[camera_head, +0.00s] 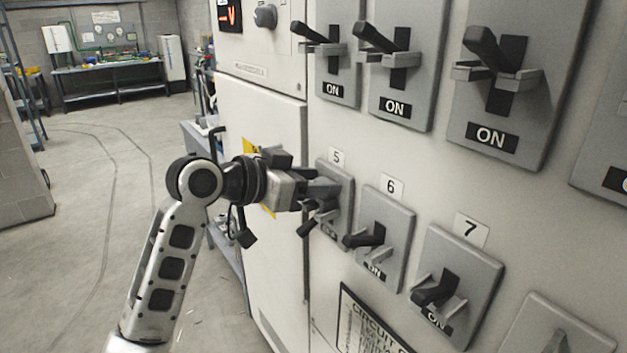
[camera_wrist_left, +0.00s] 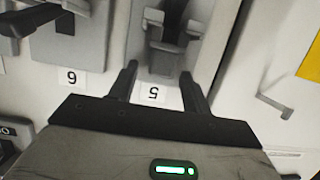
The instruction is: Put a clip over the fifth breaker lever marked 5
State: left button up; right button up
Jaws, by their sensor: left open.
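The fifth breaker (camera_head: 343,222) is a grey plate on the cabinet, under a white label 5 (camera_head: 336,157). In the left wrist view the view is upside down; the breaker's lever and grey bracket (camera_wrist_left: 169,45) lie just beyond the fingertips. I cannot make out a separate clip. My right gripper is not in view.
Breaker 6 (camera_head: 398,228) and breaker 7 (camera_head: 478,262) stand close on the right, their levers sticking out. Several breakers marked ON form the row above. A framed notice (camera_head: 362,322) is below. Open floor (camera_head: 90,200) lies to the left.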

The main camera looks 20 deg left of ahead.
pick_arm(q)
jog(key=b+v, duration=0.2)
jog(key=v, duration=1)
notch_tip(320, 180, down, 24)
jog(key=d+n+y, duration=0.2)
jog(key=n+y, duration=0.2)
jog(key=n, duration=0.1)
jog(key=s+d+f+y, duration=0.1)
jog(key=s+d+f, duration=0.2)
jog(key=s+f, duration=0.4)
jog(key=s+d+f+g+y, duration=0.1)
jog(key=s+d+f, duration=0.2)
jog(key=s+f, duration=0.5)
jog(key=shift+s, duration=0.35)
jog(key=shift+d, duration=0.1)
